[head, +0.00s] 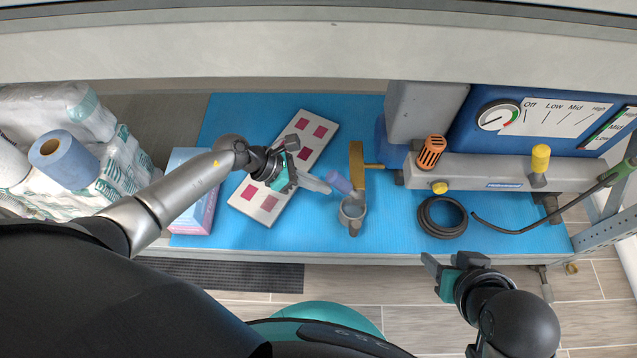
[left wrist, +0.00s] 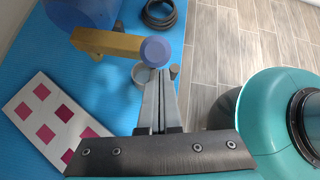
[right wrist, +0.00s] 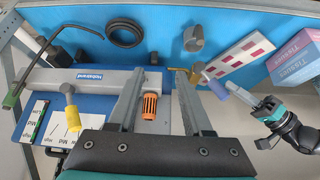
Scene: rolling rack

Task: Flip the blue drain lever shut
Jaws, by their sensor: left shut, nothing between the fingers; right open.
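The blue-violet drain lever (head: 338,182) sticks out to the left of a brass-yellow drain fitting (head: 357,160) on the blue machine. Its round end (left wrist: 156,52) faces my camera in the left wrist view, and it also shows in the right wrist view (right wrist: 218,88). My left gripper (head: 326,188) is shut and empty, with its fingertips right by the lever's end; I cannot tell whether they touch. A grey cup (head: 352,213) stands below the fitting. My right gripper (head: 437,266) is open and empty, in front of the shelf edge, away from the lever.
A white board with magenta squares (head: 251,197) and a tissue box (head: 190,215) lie left on the blue mat. A black hose coil (head: 440,217), an orange knob (head: 431,150) and yellow knobs (head: 540,158) are to the right. Paper rolls (head: 62,160) stand far left.

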